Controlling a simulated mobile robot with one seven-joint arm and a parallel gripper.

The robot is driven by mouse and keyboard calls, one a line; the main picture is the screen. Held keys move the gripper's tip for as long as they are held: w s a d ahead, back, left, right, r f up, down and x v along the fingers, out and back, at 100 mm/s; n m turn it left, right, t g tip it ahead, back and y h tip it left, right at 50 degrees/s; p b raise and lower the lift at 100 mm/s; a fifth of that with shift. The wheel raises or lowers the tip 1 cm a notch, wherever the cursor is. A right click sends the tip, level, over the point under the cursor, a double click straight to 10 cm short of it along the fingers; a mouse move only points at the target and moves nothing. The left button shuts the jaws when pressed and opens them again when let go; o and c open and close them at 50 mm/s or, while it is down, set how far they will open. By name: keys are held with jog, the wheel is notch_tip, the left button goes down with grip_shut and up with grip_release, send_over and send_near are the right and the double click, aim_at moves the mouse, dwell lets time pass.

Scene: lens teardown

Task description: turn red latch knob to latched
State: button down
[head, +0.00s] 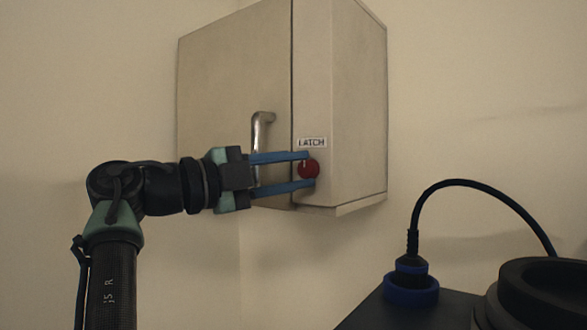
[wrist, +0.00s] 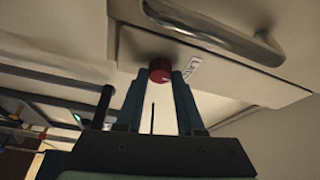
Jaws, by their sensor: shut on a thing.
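The red latch knob (head: 308,169) sits on the front of the wall cabinet, on the panel right of the door, just under a LATCH label (head: 312,142). A pale mark shows near its top edge in the head view. My gripper (head: 308,170) reaches in from the left, with one blue finger above the knob and one below. It is shut on the knob. In the wrist view the red knob (wrist: 160,71) shows between the fingertips (wrist: 161,76), with the label beside it. Part of the knob is hidden by the fingers.
The cabinet door (head: 230,100) looks closed, with a metal handle (head: 262,132) just left of the knob and behind my fingers. A dark device with a blue-ringed plug (head: 410,280) and a looping cable stands at lower right. The wall right of the cabinet is bare.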

jog(key=c, duration=0.5)
grip_release()
jog(key=shift+b+v, duration=2.85)
jog(key=shift+v, duration=3.65)
